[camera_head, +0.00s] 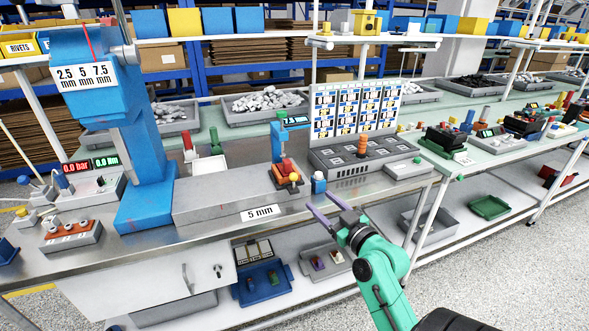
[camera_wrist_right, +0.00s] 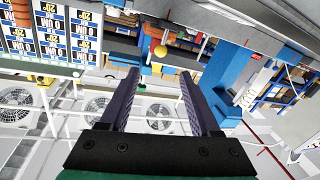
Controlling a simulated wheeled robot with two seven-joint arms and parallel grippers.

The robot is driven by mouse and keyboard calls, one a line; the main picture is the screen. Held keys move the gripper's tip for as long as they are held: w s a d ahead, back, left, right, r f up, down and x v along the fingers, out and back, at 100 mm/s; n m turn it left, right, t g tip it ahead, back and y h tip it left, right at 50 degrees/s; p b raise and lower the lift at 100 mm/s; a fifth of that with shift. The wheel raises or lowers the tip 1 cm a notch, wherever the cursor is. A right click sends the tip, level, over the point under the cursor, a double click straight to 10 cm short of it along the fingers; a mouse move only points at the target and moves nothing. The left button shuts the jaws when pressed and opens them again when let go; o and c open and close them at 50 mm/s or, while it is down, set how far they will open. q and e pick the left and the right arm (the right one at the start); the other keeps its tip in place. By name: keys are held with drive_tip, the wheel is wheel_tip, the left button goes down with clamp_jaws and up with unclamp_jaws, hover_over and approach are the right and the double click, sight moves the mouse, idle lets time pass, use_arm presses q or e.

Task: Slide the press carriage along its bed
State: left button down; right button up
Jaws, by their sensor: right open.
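The grey press bed (camera_head: 225,197) runs along the front of the bench, with a "5 mm" label on its front. An orange and dark unit (camera_head: 287,174), which looks like the press carriage, sits at the bed's right end, beside a slim blue post. A tall blue press column (camera_head: 150,170) stands at the left end, with a 2.5, 5, 7.5 mm scale. My right gripper (camera_head: 321,202) is open and empty, in front of the bench edge and right of the bed, apart from the carriage. Its two dark fingers (camera_wrist_right: 160,76) are spread in the wrist view. My left gripper is out of view.
A small blue-and-white cylinder (camera_head: 318,183) stands just right of the carriage. Behind it is a grey box with dark sockets (camera_head: 365,152) under a breaker panel (camera_head: 350,108). A lower shelf holds a blue tray (camera_head: 262,284). Open floor lies at the right front.

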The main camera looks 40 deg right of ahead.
sight(296, 179)
drive_tip(key=w+p, duration=0.1)
drive_tip(key=w, duration=0.3)
drive_tip(key=w+d+p, duration=0.1)
drive_tip(key=w, duration=0.4)
drive_tip(key=w+p, duration=0.1)
drive_tip(key=w, duration=0.4)
drive_tip(key=shift+d+r, duration=0.2)
drive_tip(key=shift+d, duration=0.15)
drive_tip(key=shift+w+f, duration=0.1)
drive_tip(key=shift+w, duration=0.25)
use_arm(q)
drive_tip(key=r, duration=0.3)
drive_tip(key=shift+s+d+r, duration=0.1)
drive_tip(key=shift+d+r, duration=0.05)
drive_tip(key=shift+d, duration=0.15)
use_arm(e)
clamp_jaws()
